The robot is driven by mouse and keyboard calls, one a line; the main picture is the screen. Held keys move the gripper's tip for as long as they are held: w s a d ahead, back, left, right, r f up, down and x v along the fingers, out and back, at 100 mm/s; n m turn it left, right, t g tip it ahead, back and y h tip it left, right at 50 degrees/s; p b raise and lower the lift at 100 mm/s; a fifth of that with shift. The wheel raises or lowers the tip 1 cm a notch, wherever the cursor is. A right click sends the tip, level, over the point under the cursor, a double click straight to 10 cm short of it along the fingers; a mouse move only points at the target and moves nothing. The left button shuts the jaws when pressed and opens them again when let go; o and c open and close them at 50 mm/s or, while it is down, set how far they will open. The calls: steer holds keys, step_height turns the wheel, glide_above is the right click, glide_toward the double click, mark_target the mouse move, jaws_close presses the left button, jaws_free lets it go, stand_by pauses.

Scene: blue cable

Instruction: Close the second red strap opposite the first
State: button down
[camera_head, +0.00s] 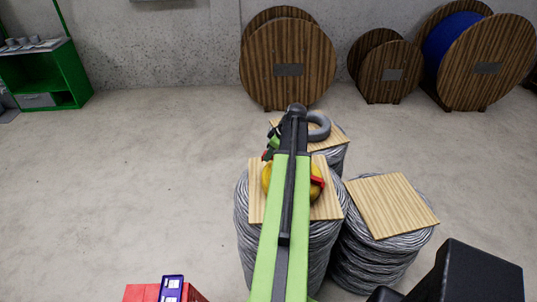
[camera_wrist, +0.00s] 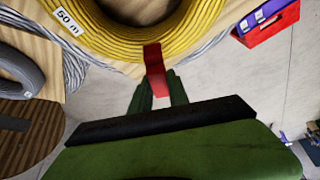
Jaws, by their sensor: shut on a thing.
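A yellow cable coil (camera_head: 266,177) lies on a wooden board (camera_head: 257,207), partly hidden behind my arm. It shows large in the wrist view (camera_wrist: 110,40), with a white "50 m" label (camera_wrist: 68,20). A red strap (camera_head: 317,181) sits on the coil's right side in the head view. In the wrist view a red strap (camera_wrist: 154,60) crosses the coil's outer edge. Its lower end is between the green fingers of my gripper (camera_wrist: 157,86), which is shut on it. I cannot tell whether this strap fully wraps the coil.
Grey cable stacks (camera_head: 247,235) carry the boards; a bare board (camera_head: 390,204) is at right. A grey ring coil (camera_head: 319,127) lies on the board behind. A red crate (camera_head: 140,293) with a blue box (camera_head: 172,288) is front left. Wooden drums (camera_head: 288,65) line the wall. Left floor is clear.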

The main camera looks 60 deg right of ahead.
mark_target(270, 167)
steer(key=shift+f+b, duration=0.3)
steer(key=shift+f, duration=0.35)
steer(key=shift+f, duration=0.2)
steer(key=shift+f+b, duration=0.65)
steer(key=shift+b, duration=0.2)
steer(key=shift+f, duration=0.25)
steer(key=shift+f+b, duration=0.15)
steer(key=shift+b, duration=0.25)
steer(key=shift+s, duration=0.1)
steer(key=shift+r+p, duration=0.6)
steer(key=shift+p, duration=0.05)
steer(key=shift+r, duration=0.15)
